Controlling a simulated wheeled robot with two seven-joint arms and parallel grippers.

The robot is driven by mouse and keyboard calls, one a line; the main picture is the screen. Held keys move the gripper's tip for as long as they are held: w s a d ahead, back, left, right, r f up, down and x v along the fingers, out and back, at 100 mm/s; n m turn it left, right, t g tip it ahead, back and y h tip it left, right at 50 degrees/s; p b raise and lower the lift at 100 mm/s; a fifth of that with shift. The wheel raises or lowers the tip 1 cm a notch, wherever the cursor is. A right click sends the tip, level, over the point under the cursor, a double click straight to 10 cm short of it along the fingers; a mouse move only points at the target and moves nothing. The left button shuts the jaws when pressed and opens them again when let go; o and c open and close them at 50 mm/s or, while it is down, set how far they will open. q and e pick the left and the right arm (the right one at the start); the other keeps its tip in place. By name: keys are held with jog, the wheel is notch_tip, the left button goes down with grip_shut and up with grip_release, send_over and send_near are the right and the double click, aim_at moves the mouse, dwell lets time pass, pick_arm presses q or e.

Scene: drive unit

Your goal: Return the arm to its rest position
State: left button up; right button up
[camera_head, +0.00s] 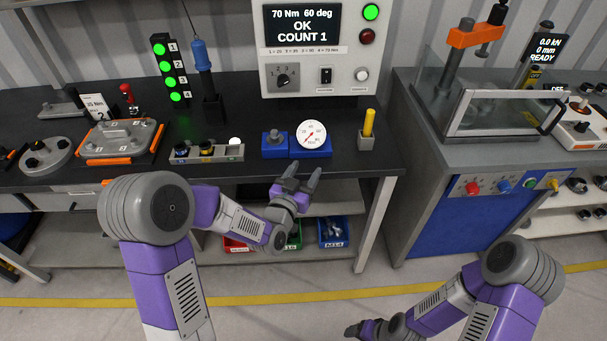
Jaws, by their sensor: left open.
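My left arm, purple and grey, comes in from the lower left and bends to the right. Its left gripper (302,176) is open and empty, just in front of the bench's front edge and below the blue dial gauge block (311,139). My right arm comes in from the lower right and points left, low over the floor. Its right gripper (352,331) is small, dark and partly cut by the bottom edge, so its jaws are unclear.
The dark workbench (245,112) carries a clamped plate (118,142), a blue screwdriver (202,60), a socket tray (206,152) and a yellow-handled tool (368,124). A controller (312,75) reads OK, COUNT 1. A press station (490,110) stands right. Bins (333,232) sit below.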

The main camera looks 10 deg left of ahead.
dwell(0.4)
pick_arm(q)
jog(key=s+d+f+n+g, duration=0.1)
jog(key=s+f+g, duration=0.3)
jog(key=f, duration=0.6)
jog(key=s+d+f+n+g, duration=0.1)
jog(key=s+f+g, duration=0.25)
jog(key=f, duration=0.65)
jog(key=s+d+f+n+g, duration=0.1)
jog(key=s+f+g, duration=0.4)
jog(key=s, duration=0.5)
jog(key=s+d+f+n+g+h, duration=0.1)
jog(key=s+f+g, duration=0.3)
jog(key=s+f, duration=0.5)
jog(key=shift+s+d+g, duration=0.35)
jog(key=shift+s, duration=0.1)
jog(key=shift+f, duration=0.1)
